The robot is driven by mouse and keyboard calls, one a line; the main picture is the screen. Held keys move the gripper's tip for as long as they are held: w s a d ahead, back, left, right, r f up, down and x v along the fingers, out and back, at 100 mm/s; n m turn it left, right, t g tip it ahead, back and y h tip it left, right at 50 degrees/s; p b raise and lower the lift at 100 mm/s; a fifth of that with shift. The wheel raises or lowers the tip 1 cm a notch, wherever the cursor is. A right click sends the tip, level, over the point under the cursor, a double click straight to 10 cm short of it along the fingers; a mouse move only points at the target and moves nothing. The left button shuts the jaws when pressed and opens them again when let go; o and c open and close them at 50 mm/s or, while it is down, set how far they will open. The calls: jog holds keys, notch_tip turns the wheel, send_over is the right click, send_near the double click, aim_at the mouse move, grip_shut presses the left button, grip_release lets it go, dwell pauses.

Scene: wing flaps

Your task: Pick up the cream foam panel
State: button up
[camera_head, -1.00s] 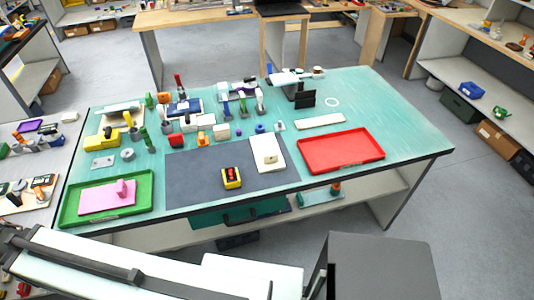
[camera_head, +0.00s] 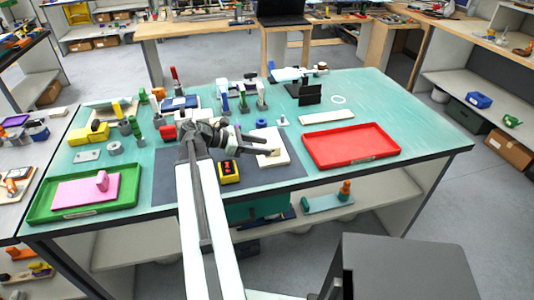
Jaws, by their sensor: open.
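The cream foam panel (camera_head: 279,157) lies flat on the right part of the dark grey mat, with a small cream block on top. My gripper (camera_head: 259,146) is open and reaches in from the left. Its fingertips appear over the left part of the panel and hide some of it. I cannot tell how high the fingers are or whether they touch it. Nothing shows between the fingers.
A yellow-and-black device (camera_head: 229,172) sits on the mat (camera_head: 178,185) beside my arm. A red tray (camera_head: 352,145) is empty at right. A green tray (camera_head: 125,198) holds a pink panel (camera_head: 86,191) at left. Tools and blocks crowd the table's back.

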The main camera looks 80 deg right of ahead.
aim_at(280, 149)
jog(key=shift+b+x, duration=0.5)
jog(key=shift+x, duration=0.65)
jog(key=shift+d+b+x, duration=0.15)
jog(key=shift+b+x, duration=0.4)
jog(key=shift+x, duration=0.85)
jog(key=shift+d+b+x, duration=0.15)
jog(key=shift+b+x, duration=0.35)
jog(key=shift+x, duration=0.85)
jog(key=shift+w, duration=0.2)
grip_shut()
